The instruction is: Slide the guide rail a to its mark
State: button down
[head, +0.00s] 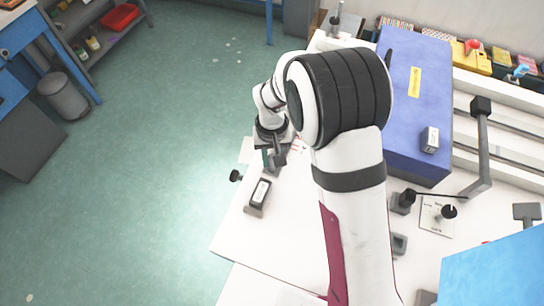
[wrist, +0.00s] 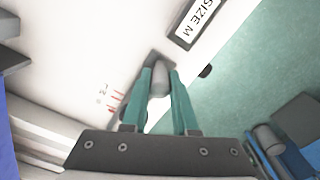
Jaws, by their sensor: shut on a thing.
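In the wrist view, my gripper (wrist: 161,70) has its two teal fingers closed around a grey, rounded piece (wrist: 158,84), which looks like the grip of guide rail a. A dark base shows at the fingertips; the fingers hide most of the rest. Short red mark lines (wrist: 117,100) with a small printed digit lie on the white table, left of the fingers and apart from them. In the head view, my gripper (head: 272,160) is low at the table's left edge, and the red marks (head: 298,146) are just right of it. Which line belongs to rail a cannot be told.
A dark block labelled SIZE M (wrist: 200,22) sits near the gripper; it also shows in the head view (head: 258,197). A black knob (head: 236,175) is at the table's left edge. A large blue box (head: 415,100) stands at right. The white table front is fairly clear.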

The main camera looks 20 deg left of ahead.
jog(key=shift+s, duration=1.6)
jog(key=c, duration=0.7)
grip_release()
notch_tip(320, 180, up, 16)
jog(key=shift+f, duration=0.1)
jog(key=s+d+r+m, duration=0.2)
jog(key=d, duration=0.4)
jog(key=s+d+r+m, duration=0.2)
jog(key=d, duration=0.3)
jog(key=s+d+m, duration=0.2)
jog(key=s+d, duration=0.1)
jog(key=s, duration=0.1)
jog(key=s+d+f+m+y, duration=0.1)
jog(key=s+d+m, duration=0.1)
jog(key=s+d, duration=0.1)
jog(key=s+d+m, duration=0.3)
jog(key=s+d, duration=0.1)
jog(key=s, duration=0.2)
jog(key=shift+f+y, duration=0.4)
